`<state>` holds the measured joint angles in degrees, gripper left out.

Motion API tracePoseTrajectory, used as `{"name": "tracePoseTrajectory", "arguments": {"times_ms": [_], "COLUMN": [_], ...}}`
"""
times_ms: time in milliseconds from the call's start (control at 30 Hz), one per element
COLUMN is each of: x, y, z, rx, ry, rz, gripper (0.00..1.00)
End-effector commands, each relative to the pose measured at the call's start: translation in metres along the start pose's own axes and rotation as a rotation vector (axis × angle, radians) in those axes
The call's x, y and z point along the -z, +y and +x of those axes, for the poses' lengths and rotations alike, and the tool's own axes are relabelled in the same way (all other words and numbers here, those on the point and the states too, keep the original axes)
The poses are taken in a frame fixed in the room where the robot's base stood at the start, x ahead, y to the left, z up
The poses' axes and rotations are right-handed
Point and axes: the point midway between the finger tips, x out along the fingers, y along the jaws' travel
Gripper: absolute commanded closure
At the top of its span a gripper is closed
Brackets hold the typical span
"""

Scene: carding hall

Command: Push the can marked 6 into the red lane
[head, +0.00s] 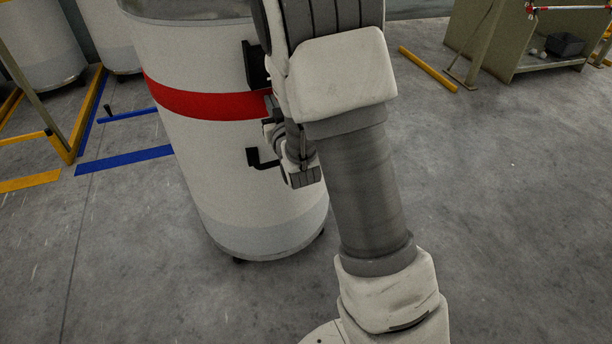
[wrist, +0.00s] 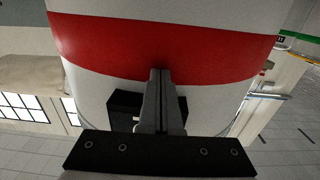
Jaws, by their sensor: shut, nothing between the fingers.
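A large white can (head: 250,185) with a red band stands upright on the floor at the left of centre in the head view, on small dark castors. No number shows on its visible side. The can also fills the upper wrist view (wrist: 205,12). My gripper (wrist: 160,72) is shut and empty, its fingertips over the lower edge of the red band; I cannot tell whether they touch. In the head view my arm hides part of the can's right side. A black bracket (head: 262,160) sticks out low on the can. No red lane is in view.
Blue floor strips (head: 125,158) and a yellow strip (head: 30,181) lie left of the can. More white cans (head: 40,45) stand at the back left. A greenish bench (head: 520,45) and a yellow bar (head: 428,68) are at the back right. The floor at right is clear.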

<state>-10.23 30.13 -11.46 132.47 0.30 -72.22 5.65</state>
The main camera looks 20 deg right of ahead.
Motion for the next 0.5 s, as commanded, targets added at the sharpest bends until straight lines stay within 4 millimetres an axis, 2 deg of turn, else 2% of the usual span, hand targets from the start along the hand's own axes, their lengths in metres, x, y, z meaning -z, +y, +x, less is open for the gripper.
{"name": "tracePoseTrajectory", "arguments": {"times_ms": [333, 500], "x": [-0.001, -0.003], "y": [0.0, -0.004], "z": [0.001, 0.019], "rx": [0.0, 0.001], "ry": [-0.001, 0.001], "rz": [0.0, 0.0], "gripper": [1.0, 1.0]}}
